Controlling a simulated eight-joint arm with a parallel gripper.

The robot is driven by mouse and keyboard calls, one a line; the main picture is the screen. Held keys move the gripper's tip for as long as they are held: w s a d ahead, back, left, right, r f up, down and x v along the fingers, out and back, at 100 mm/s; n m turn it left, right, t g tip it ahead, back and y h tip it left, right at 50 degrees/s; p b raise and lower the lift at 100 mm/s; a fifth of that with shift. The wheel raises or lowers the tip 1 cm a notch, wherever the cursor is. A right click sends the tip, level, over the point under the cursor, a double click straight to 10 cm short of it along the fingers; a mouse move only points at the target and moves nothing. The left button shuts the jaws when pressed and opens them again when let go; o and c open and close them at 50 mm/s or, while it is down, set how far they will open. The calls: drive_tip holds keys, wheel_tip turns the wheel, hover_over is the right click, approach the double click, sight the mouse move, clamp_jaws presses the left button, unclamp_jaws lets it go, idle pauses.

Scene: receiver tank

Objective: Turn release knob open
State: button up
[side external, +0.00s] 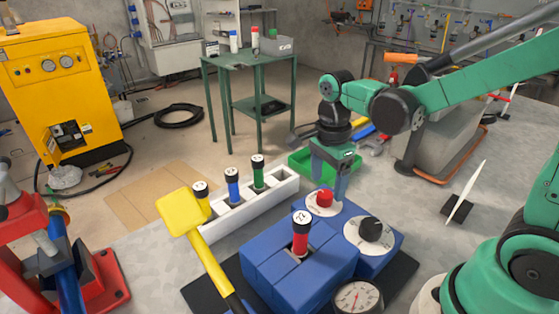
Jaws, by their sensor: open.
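A blue block fixture (300,272) stands on a black mat on the grey table. It carries two round white dials. A red knob (325,198) sits on the left dial and a black knob (370,229) on the right dial; I cannot read which one is marked release. My green gripper (331,186) points down just behind the red knob, its fingers open. The fingertips are close to the red knob and partly hidden by it; I cannot tell whether they touch it.
A white rack (252,207) with several capped cylinders stands left of the block. A yellow-headed tool (190,215) rises in front. A pressure gauge (357,297) is at the block's front. A green tray (325,163) lies behind my gripper. Table right of the block is partly clear.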

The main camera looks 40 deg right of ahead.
sight(325, 198)
drive_tip(key=shift+f, duration=1.35)
clamp_jaws()
